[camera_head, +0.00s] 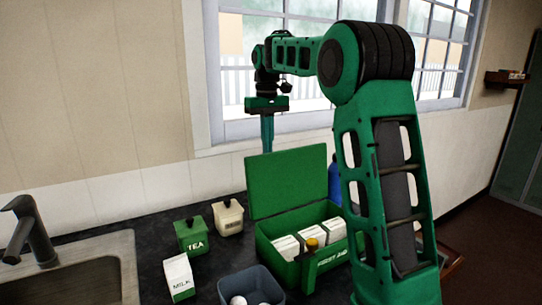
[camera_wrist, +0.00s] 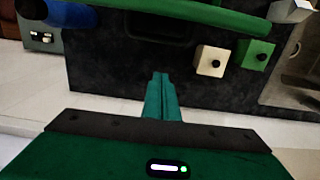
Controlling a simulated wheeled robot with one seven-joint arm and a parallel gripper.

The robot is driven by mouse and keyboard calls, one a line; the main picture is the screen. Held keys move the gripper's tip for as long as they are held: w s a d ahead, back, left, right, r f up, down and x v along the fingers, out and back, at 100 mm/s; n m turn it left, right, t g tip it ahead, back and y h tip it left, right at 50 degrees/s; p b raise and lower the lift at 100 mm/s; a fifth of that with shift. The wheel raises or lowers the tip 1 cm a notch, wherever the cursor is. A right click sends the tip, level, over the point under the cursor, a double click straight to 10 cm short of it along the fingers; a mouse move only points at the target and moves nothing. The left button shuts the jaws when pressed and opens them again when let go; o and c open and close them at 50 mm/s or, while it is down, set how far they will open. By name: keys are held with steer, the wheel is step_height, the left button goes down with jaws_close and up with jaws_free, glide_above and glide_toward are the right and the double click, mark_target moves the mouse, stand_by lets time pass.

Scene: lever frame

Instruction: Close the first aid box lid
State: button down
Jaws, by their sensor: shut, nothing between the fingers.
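The green first aid box (camera_head: 321,266) stands on the dark counter with several white packs inside. Its lid (camera_head: 288,181) is open and stands roughly upright at the back of the box. My gripper (camera_head: 267,148) is shut and empty, pointing down, above and behind the lid on the window side. In the wrist view my gripper (camera_wrist: 160,76) shows over the rear part of the counter, and a green edge, likely the lid (camera_wrist: 215,17), crosses the top. No contact between gripper and lid shows.
A green tea canister (camera_head: 191,236) and a cream canister (camera_head: 228,218) stand left of the box. A milk carton (camera_head: 179,277) and a grey bin (camera_head: 252,286) are in front. A blue bottle (camera_head: 334,180) stands behind the box at right. The sink (camera_head: 95,270) is far left.

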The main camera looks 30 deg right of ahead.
steer(key=shift+s+f, duration=0.3)
steer(key=shift+s, duration=0.35)
steer(key=shift+s+f, duration=0.3)
steer(key=shift+s, duration=0.4)
steer(key=shift+s+f, duration=0.3)
steer(key=shift+s, duration=0.35)
steer(key=shift+s+d+r, duration=0.1)
steer(key=shift+d, duration=0.05)
